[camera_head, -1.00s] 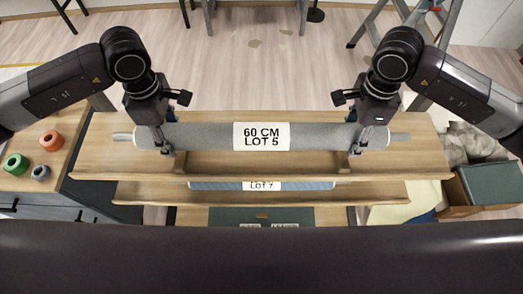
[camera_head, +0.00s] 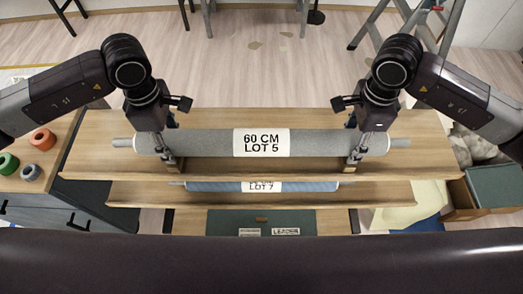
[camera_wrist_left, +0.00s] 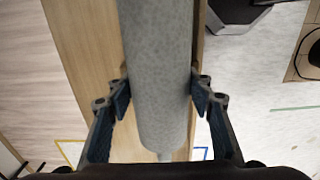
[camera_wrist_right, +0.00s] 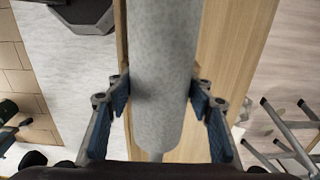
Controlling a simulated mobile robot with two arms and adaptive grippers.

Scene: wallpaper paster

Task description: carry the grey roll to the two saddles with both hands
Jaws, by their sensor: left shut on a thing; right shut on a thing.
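The grey roll (camera_head: 212,143), with a white label reading 60 CM LOT 5, lies level across the head view over the upper wooden shelf. Thin ends stick out on both sides. My left gripper (camera_head: 163,149) is shut on the roll near its left end; its fingers flank the roll in the left wrist view (camera_wrist_left: 158,95). My right gripper (camera_head: 361,149) is shut on it near its right end, as the right wrist view (camera_wrist_right: 160,95) also shows. I cannot tell how far the roll is above the shelf. I cannot make out the two saddles for certain.
The upper shelf (camera_head: 262,170) lies under the roll. A blue roll labelled LOT 7 (camera_head: 212,186) lies on the lower shelf (camera_head: 262,197). Orange (camera_head: 43,139) and green spools stand on a left bench. A ladder (camera_head: 445,30) stands at the far right.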

